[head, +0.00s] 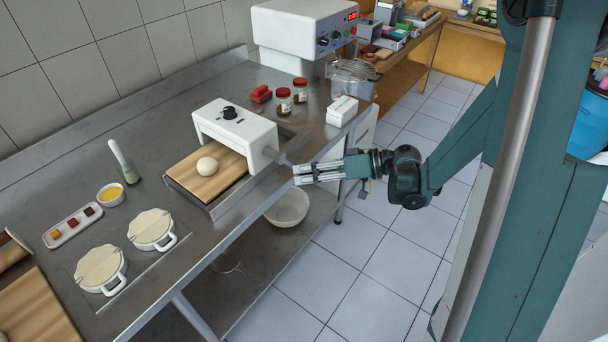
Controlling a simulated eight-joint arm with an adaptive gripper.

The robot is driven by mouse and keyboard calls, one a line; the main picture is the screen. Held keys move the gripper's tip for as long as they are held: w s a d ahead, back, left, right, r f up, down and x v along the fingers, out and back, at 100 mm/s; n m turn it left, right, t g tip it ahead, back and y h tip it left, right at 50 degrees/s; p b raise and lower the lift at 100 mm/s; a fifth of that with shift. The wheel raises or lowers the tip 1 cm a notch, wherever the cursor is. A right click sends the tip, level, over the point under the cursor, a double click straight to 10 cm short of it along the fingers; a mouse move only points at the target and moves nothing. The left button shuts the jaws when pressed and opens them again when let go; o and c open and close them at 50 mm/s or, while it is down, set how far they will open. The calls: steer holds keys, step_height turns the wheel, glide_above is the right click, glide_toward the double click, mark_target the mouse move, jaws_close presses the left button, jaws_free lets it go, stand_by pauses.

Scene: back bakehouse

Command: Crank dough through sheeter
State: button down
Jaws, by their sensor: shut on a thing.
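The dough sheeter (240,132) is a white machine with a black knob on top, standing on the steel counter. A pale ball of dough (207,166) rests on the wooden board (190,177) in front of the sheeter's opening. The crank (285,158) comes off the sheeter's right side, at the counter's edge. My gripper (298,174) is at the crank's outer end and is shut on it. The fingers hide most of the crank's handle, so its exact shape is hard to tell.
Two jars with red lids (284,100), a white box (342,110) and a mixer (305,35) stand behind the sheeter. Open tiled floor (370,260) is at right.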

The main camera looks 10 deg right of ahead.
step_height(320, 180, up, 3)
steer(key=w+d+n+t+h+p, duration=0.1)
steer(key=n+h+p, duration=0.1)
steer(key=p, duration=0.1)
step_height(320, 180, up, 12)
steer(key=n+t+h+p, duration=0.3)
steer(key=n+t+h, duration=0.55)
steer(key=n, duration=0.25)
glide_above(303, 174)
steer(key=shift+t+y, duration=0.35)
steer(key=shift+s+a+r+p, duration=0.15)
steer(key=shift+s+a+r, duration=0.05)
steer(key=shift+s+a, duration=0.45)
steer(key=shift+s+a+r+p, duration=0.1)
steer(key=shift+s+a+r, duration=0.15)
steer(key=shift+s+a, duration=0.4)
steer(key=shift+s+a+r+p, duration=0.2)
steer(key=shift+s+a, duration=0.35)
steer(key=shift+s, duration=0.2)
